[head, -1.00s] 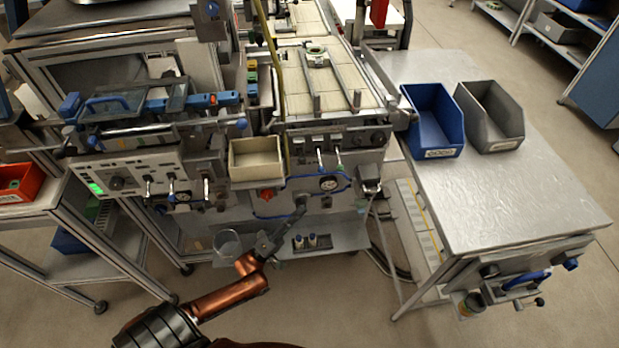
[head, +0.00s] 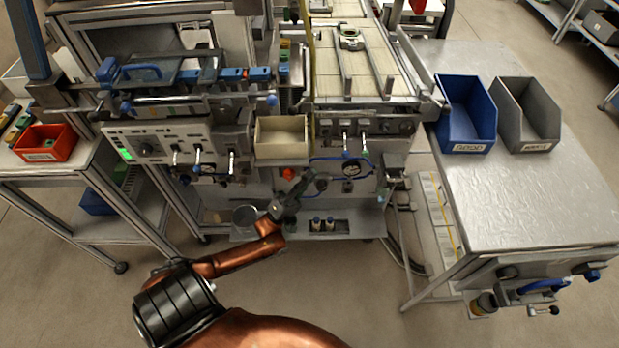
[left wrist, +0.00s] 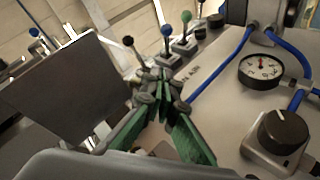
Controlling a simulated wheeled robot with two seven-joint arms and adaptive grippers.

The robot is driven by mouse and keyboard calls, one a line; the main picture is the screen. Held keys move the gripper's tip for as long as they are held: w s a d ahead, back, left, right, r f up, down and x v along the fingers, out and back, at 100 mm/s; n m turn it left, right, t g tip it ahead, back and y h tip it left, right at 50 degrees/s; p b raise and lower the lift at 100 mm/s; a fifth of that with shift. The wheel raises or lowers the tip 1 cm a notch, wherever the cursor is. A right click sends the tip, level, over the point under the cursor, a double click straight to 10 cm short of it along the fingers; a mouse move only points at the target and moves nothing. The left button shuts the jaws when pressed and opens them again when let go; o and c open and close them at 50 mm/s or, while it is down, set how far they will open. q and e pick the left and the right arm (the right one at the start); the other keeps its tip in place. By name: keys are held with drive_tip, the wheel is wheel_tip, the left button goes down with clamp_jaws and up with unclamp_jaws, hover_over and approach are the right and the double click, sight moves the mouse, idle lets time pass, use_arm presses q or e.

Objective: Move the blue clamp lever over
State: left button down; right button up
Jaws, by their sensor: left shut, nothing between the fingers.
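A lever with a blue knob (left wrist: 166,31) shows in the left wrist view, between a black-knobbed lever (left wrist: 128,41) and a green-knobbed lever (left wrist: 186,17). I cannot tell for sure whether it is the blue clamp lever. My left gripper (left wrist: 161,84) has green fingers that meet at their tips, empty. In that picture its tips lie just below the levers; contact is unclear. In the head view the left gripper (head: 318,184) is in front of the machine's lower front, below the beige bin. My right gripper is not in view.
A gauge (left wrist: 262,70), a black dial (left wrist: 282,131) and blue hoses lie right of the fingers. The beige bin (head: 282,151) sticks out above the gripper. A side table (head: 530,205) holds blue (head: 466,147) and grey (head: 538,144) bins. Floor in front is clear.

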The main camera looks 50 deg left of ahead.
use_arm(q)
approach(345, 146)
drive_tip(key=a, duration=0.2)
drive_tip(key=w+d+r, duration=0.2)
drive_tip(key=d+r, duration=0.1)
drive_tip(key=shift+w+r, duration=0.15)
drive_tip(key=shift+w, duration=0.2)
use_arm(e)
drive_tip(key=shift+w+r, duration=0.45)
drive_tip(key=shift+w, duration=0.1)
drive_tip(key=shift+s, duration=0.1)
